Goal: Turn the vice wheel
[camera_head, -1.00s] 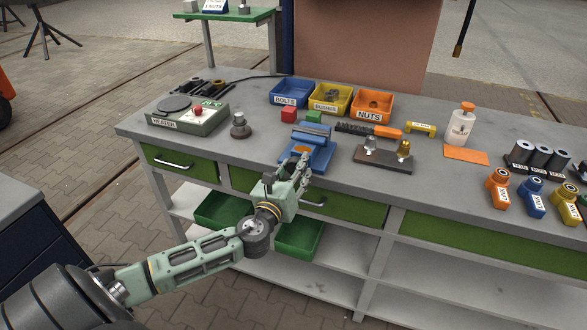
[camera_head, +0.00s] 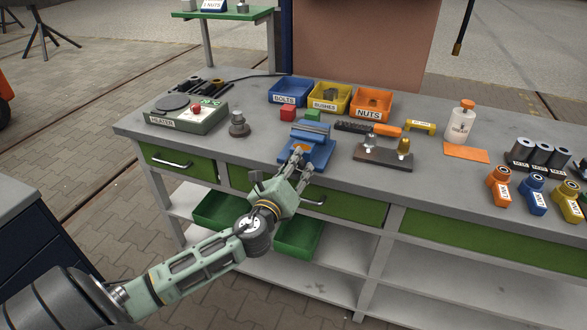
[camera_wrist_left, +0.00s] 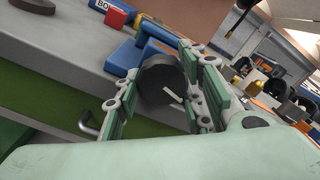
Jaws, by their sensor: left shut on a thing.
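The blue vice (camera_head: 308,145) stands at the front edge of the grey workbench. Its dark round wheel (camera_wrist_left: 162,80) shows in the left wrist view, with a small pale mark on its face. The blue vice body (camera_wrist_left: 143,50) lies just behind it there. My left gripper (camera_head: 299,160) is at the front of the vice. In the left wrist view the green-padded fingers of my left gripper (camera_wrist_left: 160,100) are on either side of the wheel, shut on it. In the head view the fingers and wrist hide the wheel. My right gripper is in neither view.
A red block (camera_head: 288,114) and green block (camera_head: 313,116) lie behind the vice. A dark fixture (camera_head: 382,157) stands right of it, a grey part (camera_head: 239,125) left. A drawer handle (camera_head: 314,202) sticks out below. Bench top around the vice's sides is partly clear.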

